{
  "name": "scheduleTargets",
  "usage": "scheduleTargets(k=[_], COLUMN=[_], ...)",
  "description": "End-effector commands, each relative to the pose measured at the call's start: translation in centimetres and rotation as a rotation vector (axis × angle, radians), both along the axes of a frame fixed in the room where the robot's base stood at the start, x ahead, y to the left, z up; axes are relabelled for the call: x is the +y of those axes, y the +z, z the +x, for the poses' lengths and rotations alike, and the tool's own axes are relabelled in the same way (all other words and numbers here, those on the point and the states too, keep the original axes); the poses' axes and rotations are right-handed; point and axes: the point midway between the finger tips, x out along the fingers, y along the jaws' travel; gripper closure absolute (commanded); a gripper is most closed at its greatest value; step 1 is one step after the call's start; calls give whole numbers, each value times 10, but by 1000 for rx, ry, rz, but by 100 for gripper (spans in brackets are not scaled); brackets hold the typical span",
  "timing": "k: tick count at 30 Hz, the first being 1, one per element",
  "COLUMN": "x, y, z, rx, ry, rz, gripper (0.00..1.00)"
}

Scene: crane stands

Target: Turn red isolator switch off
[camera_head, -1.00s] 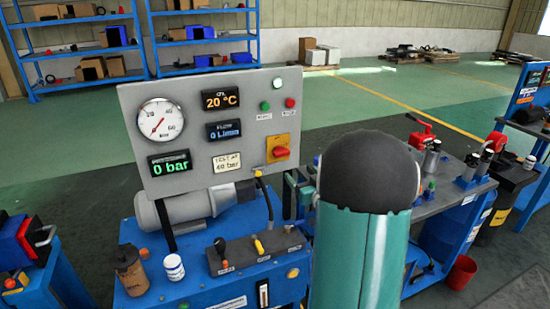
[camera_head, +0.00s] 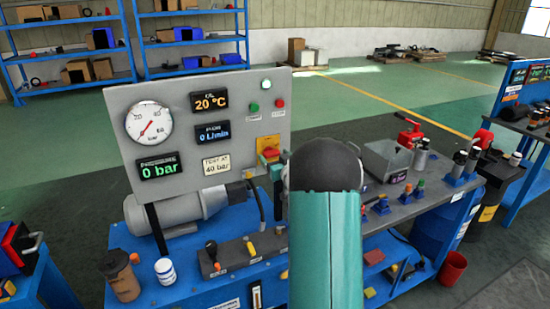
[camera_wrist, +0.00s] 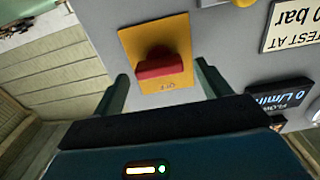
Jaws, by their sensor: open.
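The red isolator switch (camera_head: 271,152) sits on a yellow plate (camera_head: 264,142) at the lower right of the grey control panel (camera_head: 205,98). My arm and gripper (camera_head: 270,166) partly cover it in the head view. In the wrist view, which shows the panel upside down, the red knob (camera_wrist: 157,66) lies roughly crosswise on its yellow plate (camera_wrist: 176,35), with a label that seems to read OFF at the plate's near edge. My gripper (camera_wrist: 161,76) is open and empty. One finger stands on each side of the plate, apart from the knob.
Green and red buttons (camera_head: 279,103) and a white lamp are above the switch. Displays and a pressure gauge (camera_head: 149,123) fill the panel's left. A bench with valves is on the right.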

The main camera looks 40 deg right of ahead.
Motion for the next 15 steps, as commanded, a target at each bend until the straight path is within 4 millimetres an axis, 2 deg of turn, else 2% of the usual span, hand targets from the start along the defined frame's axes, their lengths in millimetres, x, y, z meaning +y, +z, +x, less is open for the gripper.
scheduleTargets(k=[9, 11, 15], x=[-2, -2, -1], y=[0, 0, 0], z=[4, 4, 4], rx=[0, 0, 0], ry=[-1, -1, -1], rz=[1, 1, 0], gripper=[24, 33, 61])
